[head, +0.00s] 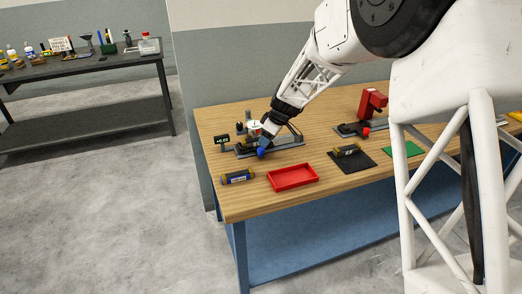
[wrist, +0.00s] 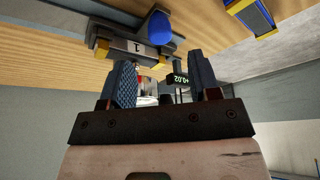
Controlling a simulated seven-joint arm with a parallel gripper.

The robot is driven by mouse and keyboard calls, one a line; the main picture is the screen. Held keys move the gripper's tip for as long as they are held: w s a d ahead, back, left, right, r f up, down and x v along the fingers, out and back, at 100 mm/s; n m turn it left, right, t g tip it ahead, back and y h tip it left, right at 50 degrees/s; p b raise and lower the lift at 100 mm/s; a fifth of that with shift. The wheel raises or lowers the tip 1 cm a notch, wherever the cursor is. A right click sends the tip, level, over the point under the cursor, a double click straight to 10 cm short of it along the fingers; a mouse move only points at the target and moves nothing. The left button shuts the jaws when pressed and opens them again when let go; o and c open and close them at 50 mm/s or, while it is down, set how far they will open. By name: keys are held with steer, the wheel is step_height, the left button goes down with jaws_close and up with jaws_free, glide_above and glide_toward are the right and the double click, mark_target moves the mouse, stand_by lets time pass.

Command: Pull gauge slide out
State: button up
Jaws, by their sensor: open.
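The gauge fixture (head: 284,143) stands on the wooden bench, with a blue knob (head: 262,152) at its front. In the wrist view, the blue knob (wrist: 159,30) is beside a grey block (wrist: 128,44) marked "1" with yellowish ends. I cannot tell for sure which part is the slide. My gripper (head: 264,138) is low over the fixture, close to the knob. In the wrist view, its fingers (wrist: 161,78) are spread and nothing shows held between them; the knob lies beyond the tips. The small readout (head: 222,139) shows about +0.02 in the wrist view (wrist: 180,79).

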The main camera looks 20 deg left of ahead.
mark_target(262, 148)
steer(key=shift+x, duration=3.55)
steer(key=shift+d, duration=0.1)
jaws_close()
